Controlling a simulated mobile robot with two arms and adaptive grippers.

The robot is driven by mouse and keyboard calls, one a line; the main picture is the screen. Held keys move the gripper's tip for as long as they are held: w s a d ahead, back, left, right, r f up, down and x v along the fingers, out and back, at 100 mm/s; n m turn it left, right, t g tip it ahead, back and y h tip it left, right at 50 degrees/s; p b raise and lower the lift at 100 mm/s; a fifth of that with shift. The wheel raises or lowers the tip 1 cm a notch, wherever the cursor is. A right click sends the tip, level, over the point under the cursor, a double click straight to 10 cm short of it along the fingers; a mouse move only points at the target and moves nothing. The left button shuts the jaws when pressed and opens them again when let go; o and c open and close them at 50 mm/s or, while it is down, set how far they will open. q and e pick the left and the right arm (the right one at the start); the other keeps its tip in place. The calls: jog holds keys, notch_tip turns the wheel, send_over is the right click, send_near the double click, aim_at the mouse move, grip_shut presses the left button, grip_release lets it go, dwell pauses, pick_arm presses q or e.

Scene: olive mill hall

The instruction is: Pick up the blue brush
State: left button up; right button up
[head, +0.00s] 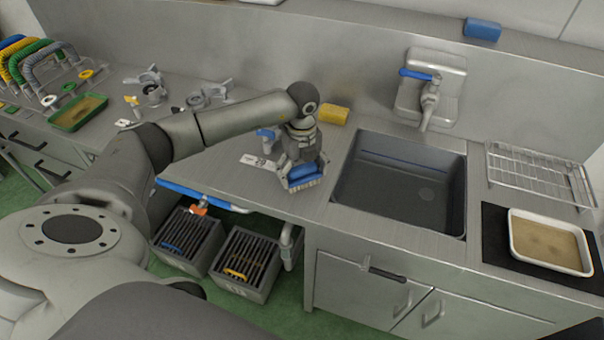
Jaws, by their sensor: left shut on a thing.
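The blue brush (303,172) is at the counter's middle, just left of the sink, with its pale bristles facing down and toward the front. My left gripper (298,160) is shut on it from above. The fingers and wrist hide part of the brush. The bristles are at or very close to the steel counter top (240,190); I cannot tell whether they touch it. My right gripper is not in view.
A sink (390,205) lies right of the brush, with a blue-handled tap (430,95) behind. A yellow sponge (334,115) is behind the gripper. A wire rack (540,175) and white tray (550,242) are at right. A label card (258,162) lies left of the brush.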

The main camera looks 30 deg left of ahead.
pick_arm(q)
notch_tip(320, 180, up, 2)
jog(key=shift+s+r, duration=0.1)
jog(key=shift+r, duration=0.1)
jog(key=s+d+r+b, duration=0.2)
jog(key=s+r+b, duration=0.2)
jog(key=s+r, duration=0.5)
jog(key=s, duration=0.4)
jog(key=shift+s+d+r+b, duration=0.2)
jog(key=shift+s+r+b, duration=0.1)
jog(key=shift+s+r, duration=0.05)
